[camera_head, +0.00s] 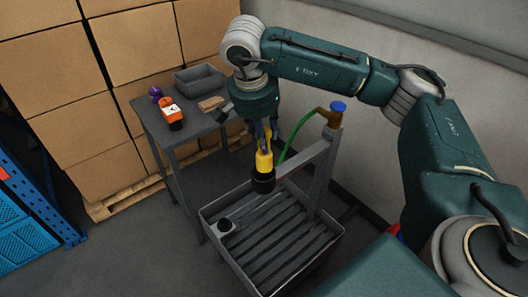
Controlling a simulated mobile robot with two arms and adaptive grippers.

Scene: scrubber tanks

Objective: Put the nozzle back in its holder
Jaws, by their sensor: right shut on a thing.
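The nozzle (264,163) is yellow with a black end that points down. My right gripper (266,138) is shut on its upper part and holds it above the grey slatted tank (284,246). A green hose (296,134) runs from near the nozzle up to a brass tap with a blue top (338,108) on a grey post (322,170). A small black round piece (226,225) sits at the left inside the tank; I cannot tell whether it is the holder. My left gripper is not in view.
A grey side table (160,131) stands behind left with an orange-and-white item (170,112), a purple item (156,93), a grey bin (199,79) and a brush-like item (211,103). Stacked boxes (60,70) stand behind it. Blue shelving (25,215) is at the left edge.

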